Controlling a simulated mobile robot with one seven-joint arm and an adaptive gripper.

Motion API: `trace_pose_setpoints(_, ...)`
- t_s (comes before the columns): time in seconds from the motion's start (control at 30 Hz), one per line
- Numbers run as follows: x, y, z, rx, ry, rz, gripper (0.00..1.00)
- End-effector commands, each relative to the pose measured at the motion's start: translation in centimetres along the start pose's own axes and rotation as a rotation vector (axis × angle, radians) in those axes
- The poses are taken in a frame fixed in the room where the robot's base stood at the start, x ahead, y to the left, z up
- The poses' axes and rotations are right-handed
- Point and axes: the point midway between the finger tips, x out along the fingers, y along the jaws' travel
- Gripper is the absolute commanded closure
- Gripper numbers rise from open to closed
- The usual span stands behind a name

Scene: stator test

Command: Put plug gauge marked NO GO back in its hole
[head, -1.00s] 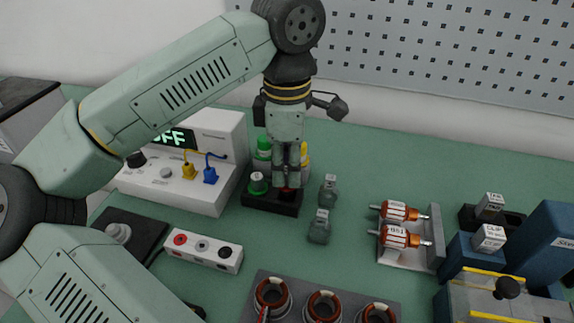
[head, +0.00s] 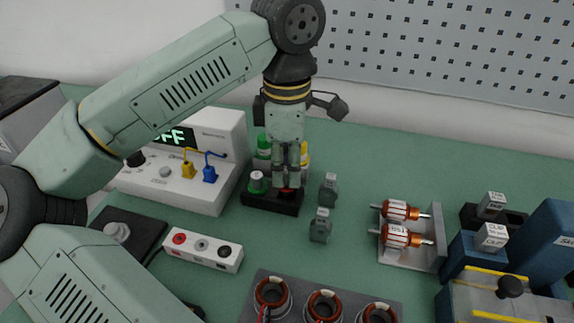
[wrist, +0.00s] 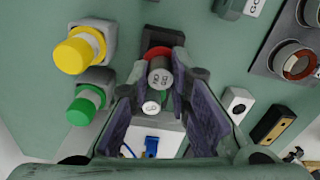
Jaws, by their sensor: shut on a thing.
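The NO GO plug gauge, a grey cylinder with NO GO lettering on its end (wrist: 160,77) and a red collar, sits between the fingers of my gripper (wrist: 158,92) in the wrist view. In the head view my gripper (head: 287,180) is shut on it over the right part of the black gauge block (head: 259,201). Only a bit of red shows below the fingertips. The gauge looks upright at the block, but its lower end and hole are hidden, so I cannot tell how deep it sits. The green GO gauge (head: 257,181) stands in the block's left part.
The power supply (head: 212,150) is left. Two small grey tagged pieces (head: 328,190) (head: 320,226) stand right of the block. A stator tray (head: 258,292) lies in front, and a rotor stand (head: 410,260) is farther right.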

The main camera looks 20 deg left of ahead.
Motion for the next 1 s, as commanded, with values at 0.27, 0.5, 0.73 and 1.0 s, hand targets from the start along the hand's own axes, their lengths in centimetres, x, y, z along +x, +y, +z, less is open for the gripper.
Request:
trace_pose_setpoints(0.27, 0.4, 0.0, 0.0, 0.0, 0.0, 0.0, 1.0)
trace_pose_setpoints(0.5, 0.7, 0.0, 0.0, 0.0, 0.0, 0.0, 1.0)
trace_pose_setpoints(0.73, 0.7, 0.0, 0.0, 0.0, 0.0, 0.0, 1.0)
trace_pose_setpoints(1.0, 1.3, 0.0, 0.0, 0.0, 0.0, 0.0, 1.0)
